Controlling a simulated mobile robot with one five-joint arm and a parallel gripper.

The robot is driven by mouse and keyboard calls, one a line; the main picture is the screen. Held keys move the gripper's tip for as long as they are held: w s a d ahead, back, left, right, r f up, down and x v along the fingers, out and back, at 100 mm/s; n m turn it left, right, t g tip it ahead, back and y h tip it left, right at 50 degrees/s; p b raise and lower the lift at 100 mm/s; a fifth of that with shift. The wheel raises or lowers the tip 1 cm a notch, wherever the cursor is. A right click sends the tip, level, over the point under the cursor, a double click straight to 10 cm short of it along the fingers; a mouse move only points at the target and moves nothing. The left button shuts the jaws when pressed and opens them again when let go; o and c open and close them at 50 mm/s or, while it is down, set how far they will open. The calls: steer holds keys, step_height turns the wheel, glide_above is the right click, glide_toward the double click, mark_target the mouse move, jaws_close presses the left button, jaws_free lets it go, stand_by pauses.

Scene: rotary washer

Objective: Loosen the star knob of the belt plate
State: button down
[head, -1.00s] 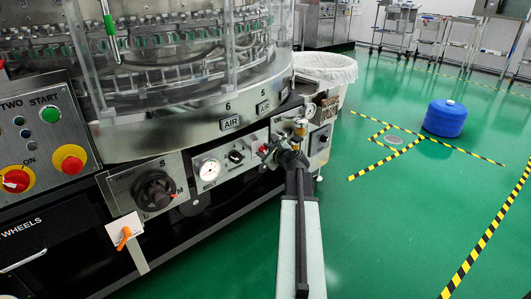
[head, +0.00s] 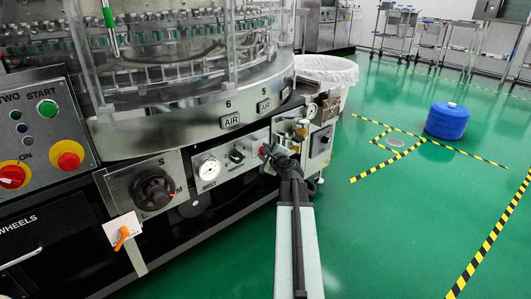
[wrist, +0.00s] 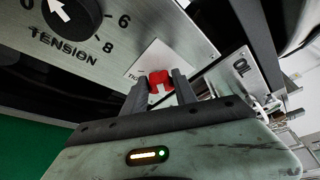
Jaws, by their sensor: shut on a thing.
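The red star knob (wrist: 160,82) sits on a small pale plate (wrist: 147,60) with partly hidden lettering in the wrist view. My gripper (wrist: 160,88) has one finger on each side of the knob and is shut on it. The fingers hide part of the knob's sides. In the head view, the knob (head: 264,149) is a small red spot at the right of the belt panel (head: 257,136), with my gripper (head: 270,153) against it.
The tension dial (wrist: 75,14) is beside the knob. The belt gauge (head: 208,168), a large black knob (head: 154,190) and an orange lever (head: 122,237) are left along the machine. A brass-coloured fitting (head: 302,128) stands close right.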

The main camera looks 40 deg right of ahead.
steer(key=c, duration=1)
jaws_free()
steer(key=p+v, duration=0.1)
steer(key=v, duration=0.7)
steer(key=shift+p, duration=0.4)
